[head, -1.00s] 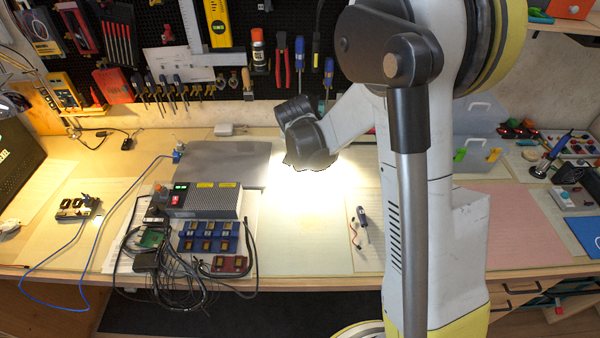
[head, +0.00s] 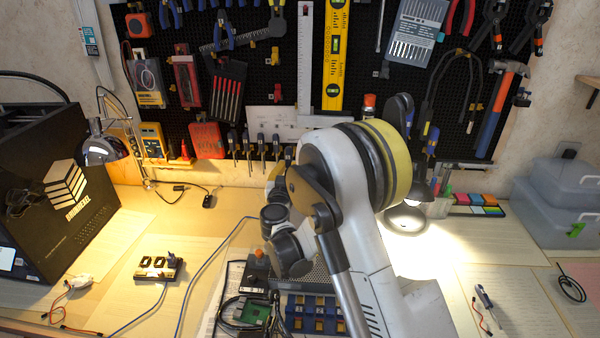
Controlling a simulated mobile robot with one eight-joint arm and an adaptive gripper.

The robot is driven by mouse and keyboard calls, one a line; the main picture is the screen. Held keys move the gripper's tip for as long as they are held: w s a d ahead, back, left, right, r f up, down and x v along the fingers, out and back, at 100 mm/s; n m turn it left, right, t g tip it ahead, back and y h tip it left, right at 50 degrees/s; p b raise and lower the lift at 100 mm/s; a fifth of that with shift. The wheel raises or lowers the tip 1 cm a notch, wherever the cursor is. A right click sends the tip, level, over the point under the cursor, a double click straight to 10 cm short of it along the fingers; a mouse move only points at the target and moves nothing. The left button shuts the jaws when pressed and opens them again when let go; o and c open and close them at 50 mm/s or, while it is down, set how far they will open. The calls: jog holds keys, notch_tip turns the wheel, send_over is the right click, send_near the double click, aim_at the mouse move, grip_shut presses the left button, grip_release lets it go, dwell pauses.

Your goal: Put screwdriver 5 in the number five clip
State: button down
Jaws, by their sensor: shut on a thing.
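A row of screwdrivers (head: 262,143) with dark blue handles hangs upright in clips low on the pegboard. The right end of the row is close behind my arm. I cannot read numbers on the screwdrivers or the clips, so I cannot tell which clip is number five. My arm's dark wrist joints show at the centre, in front of the pegboard. The gripper itself is hidden behind my arm, and anything in it is hidden too.
A lit desk lamp (head: 407,215) stands right of my arm. The power supply, blue component trays (head: 315,312) and cables lie below it. A black printer box (head: 60,195) stands at left, grey bins (head: 565,200) at right. The bench between lamp and loose screwdriver is clear.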

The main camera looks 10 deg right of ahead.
jog(key=shift+w+a, duration=0.1)
jog(key=shift+w, duration=0.1)
jog(key=x, duration=1)
jog(key=shift+f+p, duration=0.25)
jog(key=shift+p, duration=0.2)
dwell(0.8)
jog(key=c, duration=1.8)
grip_release()
jog(key=shift+c, duration=0.2)
jog(key=o, duration=0.4)
jog(key=shift+w+f, duration=0.15)
